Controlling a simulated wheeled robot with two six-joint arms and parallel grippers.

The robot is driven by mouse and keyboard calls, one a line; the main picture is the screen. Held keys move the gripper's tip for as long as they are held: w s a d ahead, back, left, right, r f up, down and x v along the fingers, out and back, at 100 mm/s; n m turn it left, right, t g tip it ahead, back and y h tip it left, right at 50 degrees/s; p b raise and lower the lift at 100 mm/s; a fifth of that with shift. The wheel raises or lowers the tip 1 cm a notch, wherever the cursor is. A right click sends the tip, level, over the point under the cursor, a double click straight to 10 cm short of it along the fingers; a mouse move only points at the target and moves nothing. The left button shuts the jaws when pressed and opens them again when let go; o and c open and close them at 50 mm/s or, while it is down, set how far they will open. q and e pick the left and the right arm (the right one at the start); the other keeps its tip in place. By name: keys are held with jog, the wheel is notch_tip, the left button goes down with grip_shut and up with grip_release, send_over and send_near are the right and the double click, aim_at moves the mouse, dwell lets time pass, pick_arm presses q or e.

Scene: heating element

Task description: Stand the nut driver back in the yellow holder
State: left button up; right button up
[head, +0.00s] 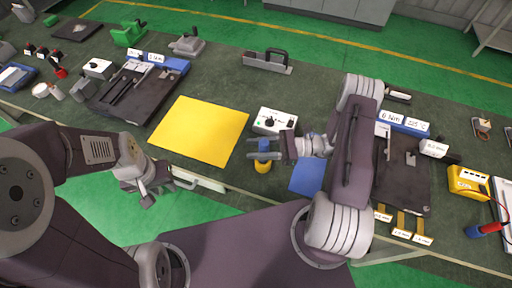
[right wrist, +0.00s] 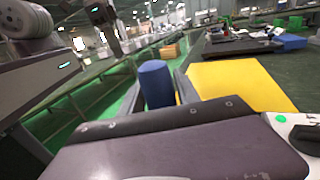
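The nut driver shows as an upright blue handle (right wrist: 156,84) in the right wrist view, between the fingers of my right gripper. In the head view its blue handle (head: 264,146) is partly covered by the fingers. My right gripper (head: 265,150) appears shut on the handle. The yellow holder (head: 263,167) shows directly below the handle in the head view. Whether the driver's lower end is in the holder or above it is hidden. My left gripper (head: 150,195) is empty, its fingers apart, off the table's near edge.
A yellow mat (head: 200,130) lies left of the holder. A white box with a dial (head: 274,122) stands just behind it, and a blue mat (head: 307,176) lies to its right. Dark fixtures (head: 135,90) stand farther left. A yellow meter (head: 468,184) stands at the far right.

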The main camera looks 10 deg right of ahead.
jog(key=shift+o, duration=0.8)
jog(key=shift+d, duration=0.3)
jog(key=b+v, duration=0.2)
jog(key=v, duration=0.6)
jog(key=shift+d+b, duration=0.25)
jog(key=shift+b, duration=0.05)
jog(key=shift+s, duration=0.1)
